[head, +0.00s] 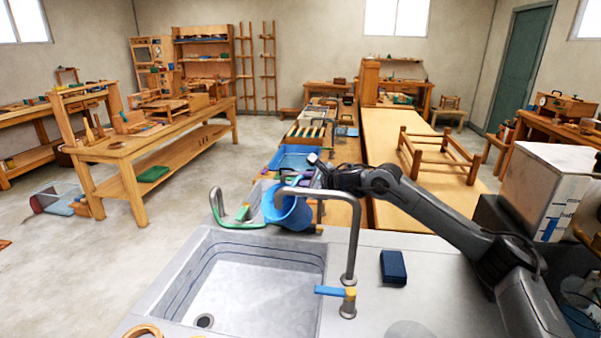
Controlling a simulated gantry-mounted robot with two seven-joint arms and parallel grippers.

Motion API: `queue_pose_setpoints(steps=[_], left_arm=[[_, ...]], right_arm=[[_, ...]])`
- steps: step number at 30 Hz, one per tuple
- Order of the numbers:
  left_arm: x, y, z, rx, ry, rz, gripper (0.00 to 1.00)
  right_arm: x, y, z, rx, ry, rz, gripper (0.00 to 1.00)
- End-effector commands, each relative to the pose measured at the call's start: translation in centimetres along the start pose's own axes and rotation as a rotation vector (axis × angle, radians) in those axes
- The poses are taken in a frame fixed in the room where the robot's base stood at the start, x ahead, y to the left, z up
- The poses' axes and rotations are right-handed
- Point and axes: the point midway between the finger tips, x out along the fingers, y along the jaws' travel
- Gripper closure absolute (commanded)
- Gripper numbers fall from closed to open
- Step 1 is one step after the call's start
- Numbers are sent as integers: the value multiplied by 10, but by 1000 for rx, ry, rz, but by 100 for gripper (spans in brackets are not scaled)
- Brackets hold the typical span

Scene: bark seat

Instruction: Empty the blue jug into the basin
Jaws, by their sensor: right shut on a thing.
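The blue jug (292,212) is held beyond the far right corner of the basin, behind the tap. It is tilted, with its open mouth toward the left. My right gripper (316,178) is shut on the jug; its fingers are small and partly hidden by the jug and the tap. The basin (250,286) is a pale grey sink set in the counter, with a drain hole at its near left. I see no liquid in it, and the jug's contents are not visible. My left gripper is not in view.
The curved metal tap (352,240) with a blue lever rises at the basin's right rim, close to the jug. A green-handled item (238,220) lies behind the basin. A dark blue block (393,267) lies on the counter at right. A wooden ring (142,331) is at the near left.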

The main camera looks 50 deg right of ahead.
Motion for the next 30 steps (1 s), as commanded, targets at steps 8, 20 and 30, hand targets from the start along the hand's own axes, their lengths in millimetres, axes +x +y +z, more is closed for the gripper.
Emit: queue_pose_setpoints(steps=[8,20,30], left_arm=[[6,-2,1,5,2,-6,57],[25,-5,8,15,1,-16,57],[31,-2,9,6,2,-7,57]], right_arm=[[9,21,-15,103,-13,61,100],[25,40,-49,429,-64,171,100],[32,48,-64,596,-91,232,100]])
